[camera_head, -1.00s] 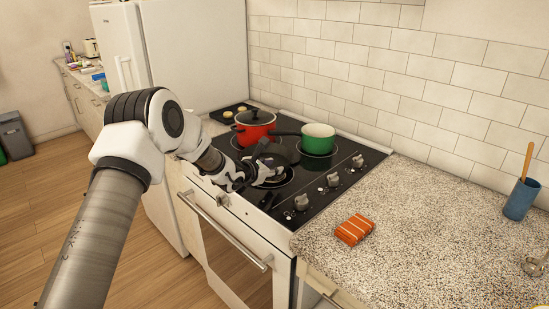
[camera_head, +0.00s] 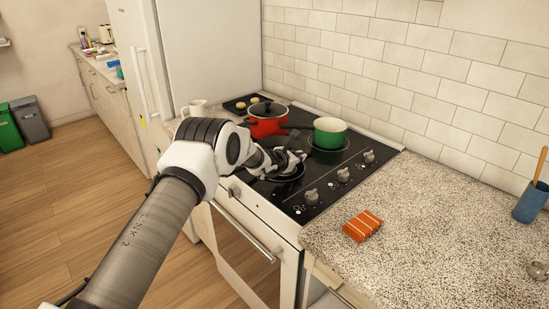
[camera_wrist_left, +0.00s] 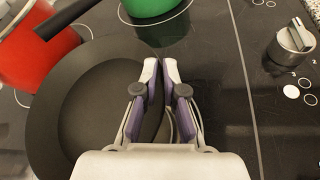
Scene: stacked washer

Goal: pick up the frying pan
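The black frying pan (camera_wrist_left: 90,115) fills the left of the left wrist view, lying nearly flat at the front of the stove. In the head view the frying pan (camera_head: 287,174) is partly hidden by my left gripper (camera_head: 297,158). In the wrist view my left gripper (camera_wrist_left: 160,75) has its fingers almost together, with the pan's right rim appearing to run between them. The pan's handle cannot be made out. My right gripper is in neither view.
A red lidded pot (camera_head: 266,122) and a green pot (camera_head: 329,134) stand behind the pan. The green pot's dark handle (camera_wrist_left: 62,18) reaches toward the red pot. Stove knobs (camera_head: 343,174) line the right. An orange striped packet (camera_head: 363,226) lies on the counter.

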